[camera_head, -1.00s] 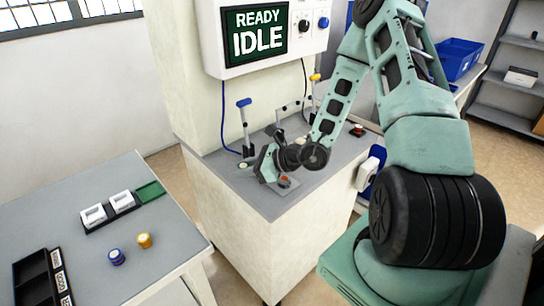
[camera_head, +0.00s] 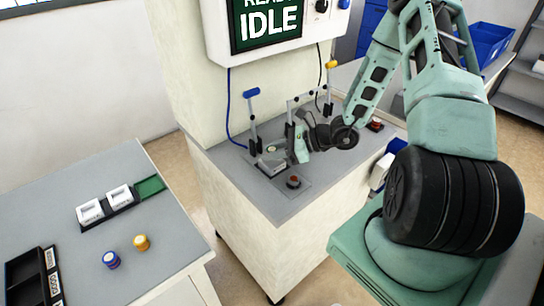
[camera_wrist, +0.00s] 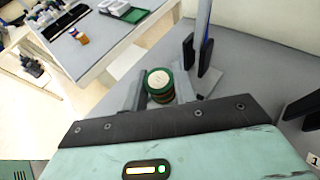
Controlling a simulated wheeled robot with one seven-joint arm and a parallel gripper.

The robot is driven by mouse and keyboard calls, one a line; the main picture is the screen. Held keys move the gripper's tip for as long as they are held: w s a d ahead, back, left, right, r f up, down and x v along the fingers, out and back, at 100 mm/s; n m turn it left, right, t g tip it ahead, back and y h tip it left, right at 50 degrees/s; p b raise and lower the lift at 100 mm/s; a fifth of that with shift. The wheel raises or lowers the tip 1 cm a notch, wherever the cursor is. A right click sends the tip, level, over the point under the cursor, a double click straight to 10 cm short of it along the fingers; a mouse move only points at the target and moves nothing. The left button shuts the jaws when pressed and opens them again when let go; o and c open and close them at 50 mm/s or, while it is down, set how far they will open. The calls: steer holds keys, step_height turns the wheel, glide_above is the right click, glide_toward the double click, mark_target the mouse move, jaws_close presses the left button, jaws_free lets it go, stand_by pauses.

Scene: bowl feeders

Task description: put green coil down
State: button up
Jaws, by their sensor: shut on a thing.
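The green coil (camera_wrist: 160,86), with a pale round top, sits between the two fingers of my gripper (camera_wrist: 158,92) in the wrist view. My gripper is shut on it. In the head view my gripper (camera_head: 276,157) is low over the machine's grey top, next to the blue-handled lever. The coil is small there and partly hidden by the fingers. I cannot tell whether its underside touches the surface.
The left table (camera_head: 180,240) holds a blue coil (camera_head: 111,260), a yellow coil (camera_head: 141,242), a tray with a green section (camera_head: 150,187) and a black rack (camera_head: 25,268). The display reads IDLE.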

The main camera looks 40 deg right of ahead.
steer(key=shift+f, duration=0.95)
steer(key=shift+s+f, duration=0.1)
steer(key=shift+f, duration=0.05)
